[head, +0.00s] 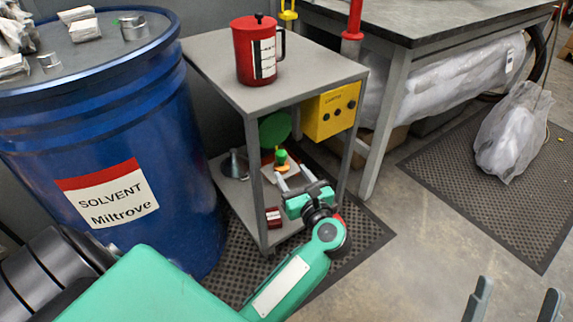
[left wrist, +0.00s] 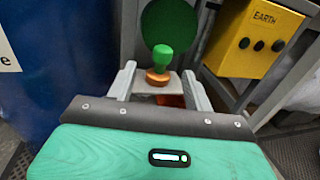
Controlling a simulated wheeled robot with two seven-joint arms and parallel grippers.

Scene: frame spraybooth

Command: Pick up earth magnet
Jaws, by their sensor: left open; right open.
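A green knob on an orange base, apparently the earth magnet (head: 282,157), stands upright on a pale block on the grey cart's lower level. It also shows in the left wrist view (left wrist: 161,57). My left gripper (head: 290,171) is open in front of it. In the left wrist view, its two fingers lie left and right of the magnet's orange base, with visible gaps; I cannot tell whether the fingertips reach as far as the base. My right gripper (head: 516,298) is open and empty at the bottom right, away from the cart.
The grey cart (head: 215,65) has a red jug (head: 258,52) on top and a yellow box (head: 331,110) labelled EARTH hung at its side. Its legs flank my left gripper. A green disc (head: 274,129) stands behind the magnet. A blue solvent drum (head: 180,110) is left.

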